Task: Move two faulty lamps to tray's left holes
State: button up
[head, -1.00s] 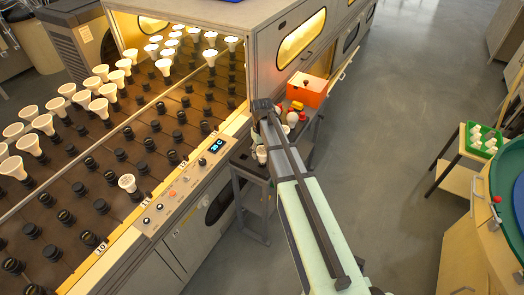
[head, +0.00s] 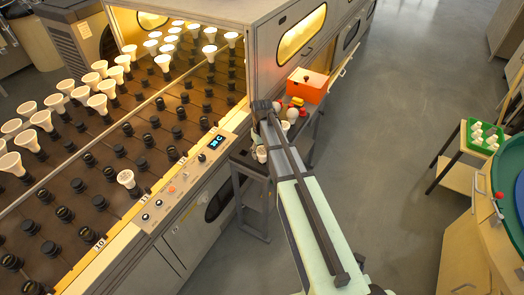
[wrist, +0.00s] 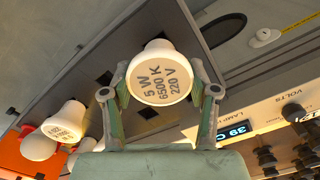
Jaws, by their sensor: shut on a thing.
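In the wrist view, my gripper (wrist: 162,95) is shut on a white lamp (wrist: 163,76). The lamp's face, marked 5 W, 6500 K, 220 V, points at the camera, and its base is hidden behind it. A dark grey surface with square holes, seemingly the tray (wrist: 125,65), lies behind the lamp. Whether the lamp's base touches it cannot be told. Another marked white lamp (wrist: 66,122) shows at lower left. In the head view, my arm hides most of the gripper and held lamp; a white lamp (head: 261,153) shows beside the arm.
The large rack (head: 75,185) at left holds rows of sockets and many white lamps, with a control panel (head: 190,170) along its edge. An orange box (head: 306,85) stands beyond the gripper. A green tray (head: 482,135) with white pieces is at right. The floor between is clear.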

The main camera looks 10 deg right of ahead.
jog(key=shift+f, duration=0.4)
jog(key=o, duration=1.2)
jog(key=shift+o, duration=0.2)
notch_tip(320, 180, up, 12)
